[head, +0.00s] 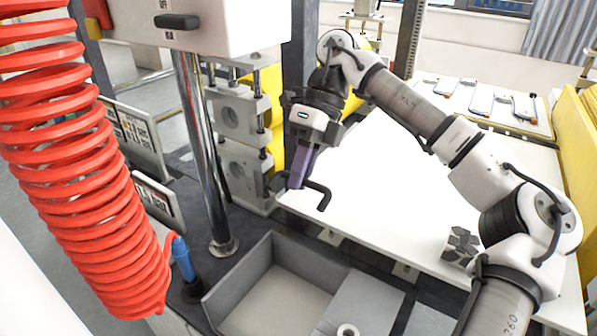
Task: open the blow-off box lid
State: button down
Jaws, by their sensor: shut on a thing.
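My gripper (296,184), with purple fingers, is beside the roller blocks at the left end of the white table. It is shut on a dark bent bar (324,198) that looks like a handle; the fingers hide part of it. What the bar is fixed to cannot be told. A grey box (240,266) stands in front, below my gripper, with its pale inside showing. A flat grey panel (360,301) with a round fitting adjoins its right side. I cannot tell whether this panel is the lid.
A red coiled hose (75,165) with a blue end (183,258) hangs at left. A steel column (197,150) stands behind the box. A white table (400,205) spreads at right, with a small grey block (460,246) near its front edge.

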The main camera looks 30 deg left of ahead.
jog(key=shift+w+f, duration=0.15)
jog(key=shift+f, duration=0.35)
jog(key=c, duration=1.9)
grip_release()
jog(key=o, duration=0.4)
jog(key=shift+w+a+f, duration=0.1)
jog(key=shift+w+f, duration=0.05)
jog(key=shift+w, duration=0.1)
jog(key=shift+o, duration=0.2)
jog(key=shift+s+r, duration=0.15)
jog(key=shift+r, duration=0.1)
